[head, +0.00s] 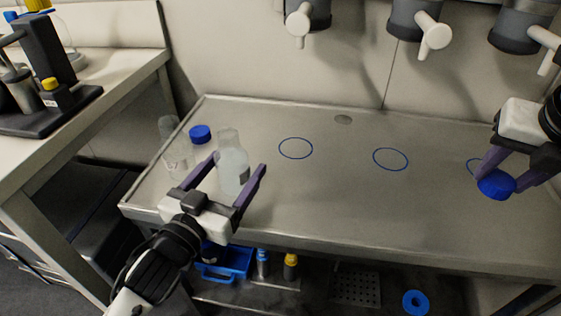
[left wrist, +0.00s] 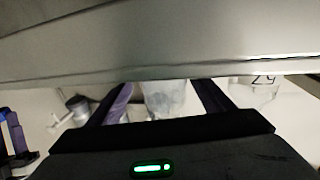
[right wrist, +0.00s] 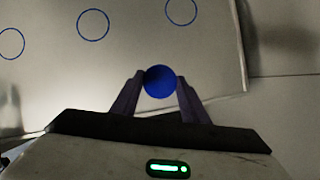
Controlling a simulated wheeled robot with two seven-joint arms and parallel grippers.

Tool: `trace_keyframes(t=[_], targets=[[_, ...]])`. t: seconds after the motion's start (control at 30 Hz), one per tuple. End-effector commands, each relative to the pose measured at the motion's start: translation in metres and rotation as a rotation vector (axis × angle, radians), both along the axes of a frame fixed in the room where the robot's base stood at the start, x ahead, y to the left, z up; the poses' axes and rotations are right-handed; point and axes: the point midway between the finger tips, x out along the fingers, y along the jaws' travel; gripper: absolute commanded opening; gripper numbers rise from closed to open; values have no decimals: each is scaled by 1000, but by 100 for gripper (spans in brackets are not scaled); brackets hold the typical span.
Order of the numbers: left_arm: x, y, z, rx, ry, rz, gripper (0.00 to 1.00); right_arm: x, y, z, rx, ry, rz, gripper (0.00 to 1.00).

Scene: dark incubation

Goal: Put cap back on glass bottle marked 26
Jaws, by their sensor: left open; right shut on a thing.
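A frosted, uncapped glass bottle (head: 231,160) stands upright on the metal bench, with a dark mark low on its right side that I cannot read. My left gripper (head: 238,163) is open with its fingers on either side of this bottle; it also shows in the left wrist view (left wrist: 165,98). A second clear glass vessel (head: 170,132) stands to its left; a mark on glass (left wrist: 264,80) in the left wrist view is not surely readable. My right gripper (head: 496,170) is shut on a blue cap (head: 497,186), held at the far right, also in the right wrist view (right wrist: 160,81).
Another blue cap (head: 200,134) lies on the bench (head: 330,205) behind the bottle. Blue circles (head: 296,148) are marked on the clear middle of the bench. Grey fixtures with white knobs (head: 434,36) hang above. A side counter with a dark stand (head: 60,100) is at left.

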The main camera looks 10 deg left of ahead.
Motion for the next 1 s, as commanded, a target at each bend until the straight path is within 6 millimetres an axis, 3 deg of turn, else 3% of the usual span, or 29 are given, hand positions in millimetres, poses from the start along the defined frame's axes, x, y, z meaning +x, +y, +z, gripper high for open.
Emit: trace_keyframes(t=[0.13, 0.43, 0.87, 1.0], targets=[[7, 0, 2, 0, -3, 0, 74, 0, 0, -1, 0, 0, 0, 20], [46, -5, 7, 0, -2, 0, 74, 0, 0, -4, 0, 0, 0, 20], [51, -7, 7, 0, 0, 0, 74, 0, 0, -4, 0, 0, 0, 20], [51, -7, 7, 0, 0, 0, 52, 0, 0, -4, 0, 0, 0, 20]])
